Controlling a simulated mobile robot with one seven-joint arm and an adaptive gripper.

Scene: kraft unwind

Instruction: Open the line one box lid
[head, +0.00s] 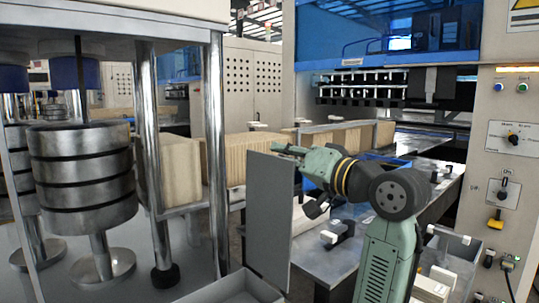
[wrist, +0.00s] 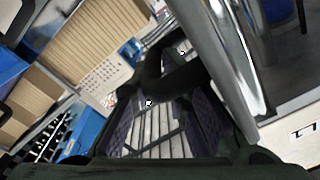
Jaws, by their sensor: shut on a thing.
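The line one box lid (head: 268,222) is a grey flat panel that stands upright, swung up from the open grey box (head: 238,288) at the bottom of the head view. My gripper (head: 290,150) is at the lid's top edge and is shut on it. The exact contact is small and partly hidden in the head view. In the wrist view the dark fingers (wrist: 165,75) come together in the middle, and I cannot clearly make out the lid there.
Steel posts (head: 215,150) and a stack of metal weights (head: 82,175) stand at the left. Brown kraft stacks (head: 250,155) lie behind the lid. A grey bench (head: 325,262) with small fittings is to its right. A control panel (head: 510,140) stands far right.

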